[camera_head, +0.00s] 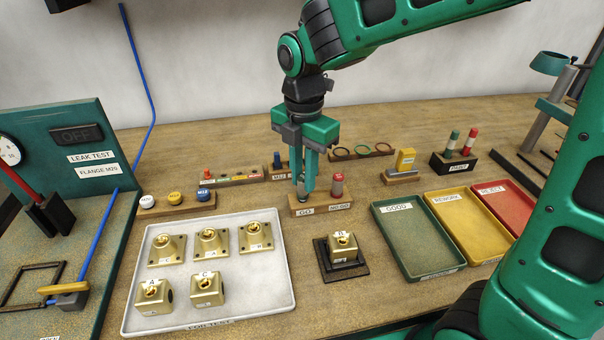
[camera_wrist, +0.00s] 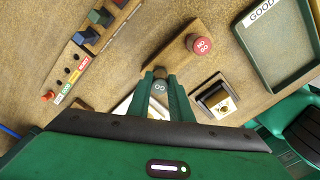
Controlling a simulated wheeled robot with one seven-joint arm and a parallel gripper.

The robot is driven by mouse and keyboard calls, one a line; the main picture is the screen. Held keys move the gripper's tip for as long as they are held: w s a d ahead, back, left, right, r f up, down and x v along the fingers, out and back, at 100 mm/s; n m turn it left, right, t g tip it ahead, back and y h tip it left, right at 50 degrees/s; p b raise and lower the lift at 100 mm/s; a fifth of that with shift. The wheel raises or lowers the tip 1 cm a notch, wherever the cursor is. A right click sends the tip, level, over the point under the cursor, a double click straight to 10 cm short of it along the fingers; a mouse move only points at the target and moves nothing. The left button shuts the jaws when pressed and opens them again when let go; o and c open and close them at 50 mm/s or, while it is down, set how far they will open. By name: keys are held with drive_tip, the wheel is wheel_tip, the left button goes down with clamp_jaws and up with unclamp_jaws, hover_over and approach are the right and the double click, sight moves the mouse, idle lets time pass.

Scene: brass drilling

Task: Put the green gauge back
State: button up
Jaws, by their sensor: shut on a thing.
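My gripper (camera_head: 308,184) points straight down, shut on the GO gauge (camera_wrist: 158,88). The gauge's grey-green, GO-marked top shows between the fingers in the wrist view, and its grey lower part shows under them in the head view (camera_head: 302,194). The gauge is upright at the left, GO end of the wooden gauge rack (camera_head: 320,208). I cannot tell whether it is seated in its hole or just above it. The red NO GO gauge (camera_head: 337,183) stands at the rack's right end, beside my gripper, and its top faces up in the wrist view (camera_wrist: 202,45).
A white tray (camera_head: 140,322) with several brass parts lies front left. A brass part (camera_head: 343,243) sits in a dark fixture in front of the rack. Green GOOD (camera_head: 410,262), yellow REWORK and red REJECT trays lie right. Small wooden racks stand behind.

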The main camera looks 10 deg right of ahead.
drive_tip(key=shift+f, duration=0.55)
idle(0.9)
drive_tip(key=o, duration=1.3)
drive_tip(key=shift+r, duration=3.5)
